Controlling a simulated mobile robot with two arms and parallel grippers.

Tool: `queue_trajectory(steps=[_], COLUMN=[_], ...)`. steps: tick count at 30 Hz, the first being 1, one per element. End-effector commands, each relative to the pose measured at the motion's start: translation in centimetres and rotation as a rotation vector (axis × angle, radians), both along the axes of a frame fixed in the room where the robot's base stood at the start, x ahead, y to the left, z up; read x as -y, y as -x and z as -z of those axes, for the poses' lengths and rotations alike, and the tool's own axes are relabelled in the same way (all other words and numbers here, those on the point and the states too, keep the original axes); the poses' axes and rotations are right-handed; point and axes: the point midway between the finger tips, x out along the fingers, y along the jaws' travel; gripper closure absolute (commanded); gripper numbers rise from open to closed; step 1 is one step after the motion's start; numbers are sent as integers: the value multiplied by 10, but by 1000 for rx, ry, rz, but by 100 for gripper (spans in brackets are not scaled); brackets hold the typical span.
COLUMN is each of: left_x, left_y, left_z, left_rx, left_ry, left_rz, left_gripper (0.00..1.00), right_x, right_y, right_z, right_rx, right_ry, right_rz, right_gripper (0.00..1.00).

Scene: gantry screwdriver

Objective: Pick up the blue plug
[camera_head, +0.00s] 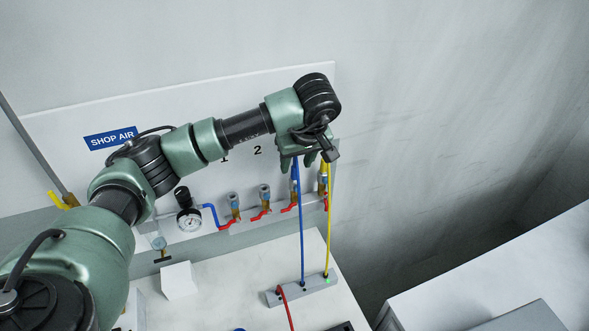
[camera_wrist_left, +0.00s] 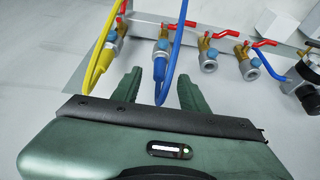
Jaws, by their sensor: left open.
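The blue plug (camera_wrist_left: 159,69) sits in a brass fitting with a red lever, second from the left in the left wrist view. A blue hose (camera_head: 301,225) runs from it down to a grey block in the head view. My left gripper (camera_head: 308,160) is at the wall panel, in front of the plug. In the left wrist view its two green fingers (camera_wrist_left: 160,77) are apart, with the plug and blue hose showing between them. I cannot tell whether either finger touches the plug. In the head view the gripper mostly hides the plug. My right gripper is not in view.
A yellow plug (camera_wrist_left: 103,62) with a yellow hose (camera_head: 329,225) is close beside the blue one. More brass fittings (camera_head: 264,195) and a pressure gauge (camera_head: 189,220) line the rail. The grey block (camera_head: 310,288) stands on the white table below, with a red hose (camera_head: 286,308).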

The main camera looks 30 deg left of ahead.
Motion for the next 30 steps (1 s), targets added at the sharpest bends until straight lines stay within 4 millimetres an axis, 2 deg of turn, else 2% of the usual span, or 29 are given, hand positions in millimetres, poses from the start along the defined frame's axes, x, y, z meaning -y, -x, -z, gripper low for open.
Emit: queue_trajectory(steps=[1,3,9,15,16,20,21,30], left_x=[-5,-9,-13,-14,-14,-13,-13,-13], left_y=[1,0,-7,-8,-8,-8,-8,-8], left_z=[3,13,34,36,36,36,36,35], left_rx=[-8,-7,-2,0,0,0,0,0], left_ry=[0,0,2,2,2,2,2,2], left_rz=[-4,-3,-1,-1,-1,-1,-1,-1], left_gripper=[56,56,56,56,59,95,100,100], right_x=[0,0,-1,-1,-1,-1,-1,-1], right_y=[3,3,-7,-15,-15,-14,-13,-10], right_z=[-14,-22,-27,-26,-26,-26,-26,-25], right_rx=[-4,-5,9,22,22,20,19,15], right_ry=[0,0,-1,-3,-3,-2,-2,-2], right_rz=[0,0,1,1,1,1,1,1], right_gripper=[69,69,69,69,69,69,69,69])
